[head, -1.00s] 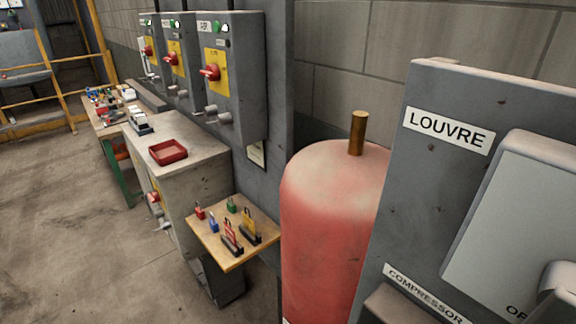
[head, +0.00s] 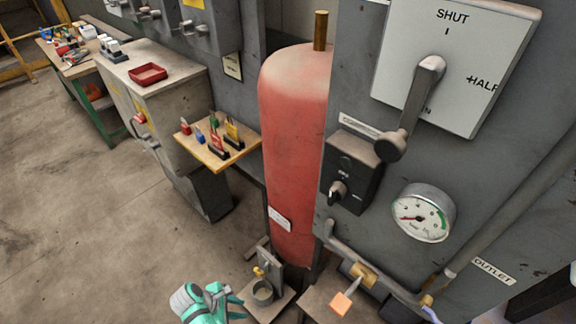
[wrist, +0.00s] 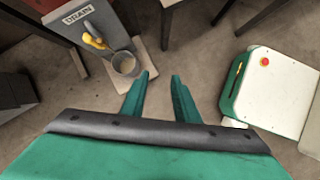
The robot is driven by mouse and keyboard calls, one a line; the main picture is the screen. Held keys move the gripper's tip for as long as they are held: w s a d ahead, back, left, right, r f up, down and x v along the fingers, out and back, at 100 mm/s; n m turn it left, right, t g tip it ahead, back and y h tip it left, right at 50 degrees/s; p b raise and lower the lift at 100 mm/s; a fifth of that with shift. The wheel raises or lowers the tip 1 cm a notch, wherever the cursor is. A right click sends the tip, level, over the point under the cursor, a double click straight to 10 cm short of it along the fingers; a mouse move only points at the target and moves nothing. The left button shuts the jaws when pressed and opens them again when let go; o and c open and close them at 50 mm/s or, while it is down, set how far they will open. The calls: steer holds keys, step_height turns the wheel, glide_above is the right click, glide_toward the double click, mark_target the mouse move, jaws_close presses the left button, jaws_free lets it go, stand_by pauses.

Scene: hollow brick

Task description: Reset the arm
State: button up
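My gripper (head: 238,304) shows at the bottom of the head view, teal and low over the floor, left of the drain cup. In the wrist view its two teal fingers (wrist: 161,76) stand apart with only bare floor between them, so it is open and empty. The metal drain cup (wrist: 125,63) stands on a pale plate just beyond and left of the fingertips. A yellow valve handle (wrist: 95,41) is above it on the post marked DRAIN. The gripper appears apart from both.
A red tank (head: 292,140) stands behind the drain. The grey panel (head: 350,95) at right carries a louvre lever (head: 412,105), a black compressor switch (head: 352,172) and a gauge (head: 423,215). A wooden shelf (head: 190,143) holds several padlocks. Open floor (head: 70,230) lies at left.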

steer(key=s+d+f+m+t+y, duration=0.2)
steer(key=s+d+m+t+y, duration=0.25)
steer(key=s+d+m, duration=0.5)
steer(key=s+d+r+m+t, duration=0.2)
steer(key=s+r+m+t, duration=0.1)
steer(key=r, duration=0.7)
steer(key=s+d+r+m+t, duration=0.3)
steer(key=s+r+m, duration=0.1)
steer(key=r, duration=0.7)
steer(key=s+d+r+m+t, duration=0.2)
steer(key=s+r+m+t, duration=0.1)
steer(key=r, duration=0.7)
steer(key=s+m, duration=0.1)
steer(key=s, duration=0.1)
steer(key=shift+s+d+r, duration=0.3)
steer(key=shift+s+d, duration=0.05)
steer(key=shift+s, duration=0.05)
steer(key=shift+d, duration=0.1)
